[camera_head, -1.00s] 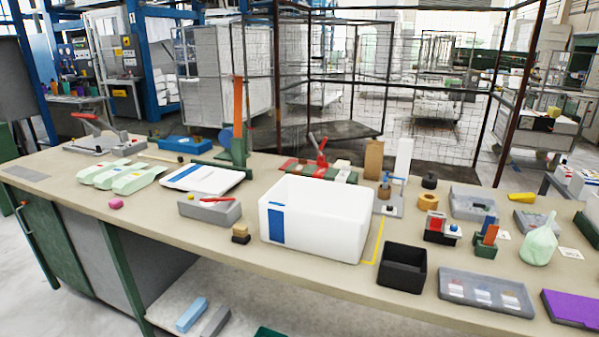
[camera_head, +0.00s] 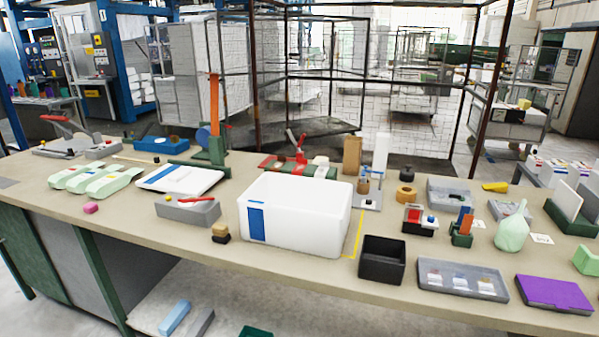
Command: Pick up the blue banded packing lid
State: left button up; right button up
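The packing lid (camera_head: 205,181) is a flat white tray-like piece with a blue band partly showing on it. It lies on the workbench left of the middle, behind a grey block with a red-handled tool (camera_head: 188,209). A white packing box (camera_head: 318,222) with a blue band on its front stands to the right of the lid, apart from it. Neither of my grippers shows in this view.
Pale green bundles (camera_head: 95,180) lie left of the lid. A green stand with an orange upright (camera_head: 215,105) is close behind it. A black bin (camera_head: 382,262) and grey tray (camera_head: 462,279) stand right of the box. The bench front has some clear room.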

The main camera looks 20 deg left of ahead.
aim_at(188, 181)
jog(key=u, duration=1.3)
